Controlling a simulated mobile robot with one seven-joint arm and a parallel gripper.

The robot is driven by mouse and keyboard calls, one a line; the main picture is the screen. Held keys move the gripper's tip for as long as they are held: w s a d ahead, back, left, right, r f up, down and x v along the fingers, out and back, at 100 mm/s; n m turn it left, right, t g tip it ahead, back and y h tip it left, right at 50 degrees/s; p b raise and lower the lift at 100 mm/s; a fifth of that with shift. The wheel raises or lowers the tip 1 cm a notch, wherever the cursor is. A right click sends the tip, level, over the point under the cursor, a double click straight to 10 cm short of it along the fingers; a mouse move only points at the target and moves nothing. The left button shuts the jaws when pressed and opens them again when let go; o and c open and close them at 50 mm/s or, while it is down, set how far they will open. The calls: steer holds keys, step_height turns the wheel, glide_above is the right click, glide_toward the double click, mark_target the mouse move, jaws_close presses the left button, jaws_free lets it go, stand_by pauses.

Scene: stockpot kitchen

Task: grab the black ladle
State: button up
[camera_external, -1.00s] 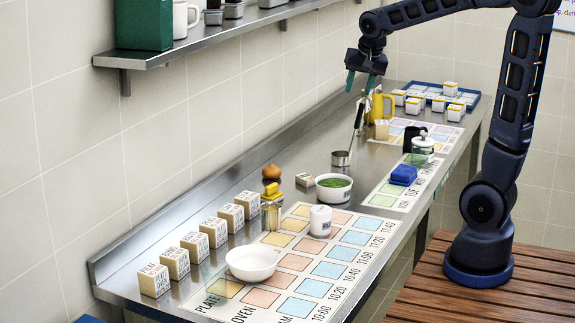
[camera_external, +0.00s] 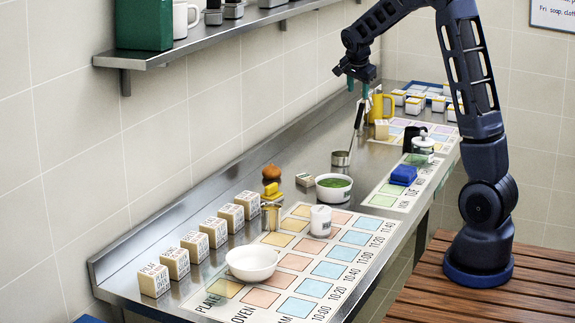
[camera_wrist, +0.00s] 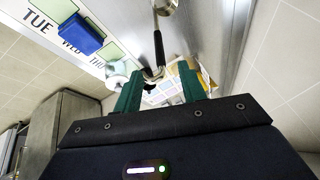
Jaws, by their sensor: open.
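The ladle has a silver cup (camera_external: 341,158) on the steel counter and a dark handle (camera_external: 359,118) that rises steeply from it. In the wrist view the silver cup (camera_wrist: 166,6) is at the top edge, and the dark handle (camera_wrist: 159,48) runs down toward the gap between my fingers. My gripper (camera_external: 357,90) is open, with its green fingers just above the upper end of the handle. In the wrist view my gripper (camera_wrist: 160,88) shows nothing clearly held. Whether a finger touches the handle cannot be told.
A yellow jug (camera_external: 381,104) stands close to the right of the handle. A white bowl with green contents (camera_external: 333,187), a blue block (camera_external: 403,175) and a glass jar (camera_external: 422,147) are nearby. The steel shelf (camera_external: 225,30) is on the wall at upper left.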

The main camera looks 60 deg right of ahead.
mark_target(359, 110)
steer(key=x, duration=0.5)
steer(key=shift+x, duration=2.6)
steer(key=shift+s, duration=0.2)
steer(key=shift+c, duration=0.2)
jaws_close()
